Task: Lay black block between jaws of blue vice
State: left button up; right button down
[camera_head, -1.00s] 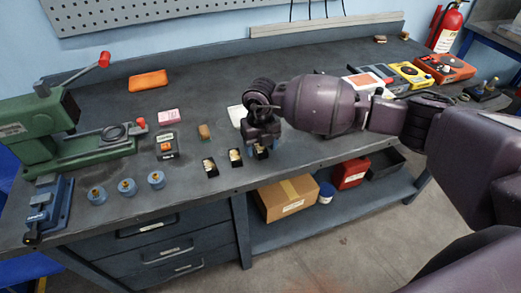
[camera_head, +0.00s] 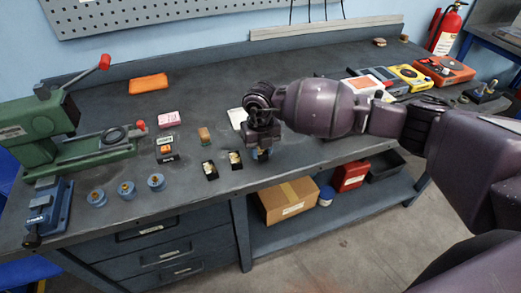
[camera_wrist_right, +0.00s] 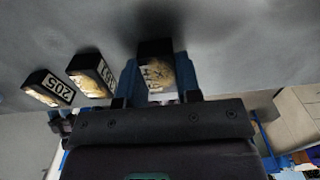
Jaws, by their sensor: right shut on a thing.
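The blue vice (camera_head: 47,208) stands at the bench's front left corner, below the green press, far left of my right gripper. My right gripper (camera_head: 262,153) is low over the bench at the right end of a short row of black blocks. In the right wrist view its blue fingers are shut on a black block (camera_wrist_right: 155,66) with a worn, pale face. Two more black blocks, (camera_head: 210,170) and (camera_head: 235,160), stand to its left; in the wrist view one bears the label 205 (camera_wrist_right: 48,88). The held block is mostly hidden in the head view. My left gripper is not in view.
A green press (camera_head: 40,135) with a red-knobbed lever stands behind the vice. Several blue round pieces (camera_head: 127,190) stand right of the vice.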

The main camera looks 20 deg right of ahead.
aim_at(261, 154)
notch_tip(261, 154, up, 20)
jog(key=n, duration=1.4)
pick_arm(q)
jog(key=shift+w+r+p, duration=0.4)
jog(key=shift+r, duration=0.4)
pick_arm(e)
jog(key=s+d+f+n, duration=0.3)
jog(key=s+f+n, duration=0.7)
jog(key=n, duration=1.1)
jog(key=shift+s+d+f+n, duration=0.15)
jog(key=shift+d+f+n, duration=0.15)
jog(key=shift+d, duration=0.1)
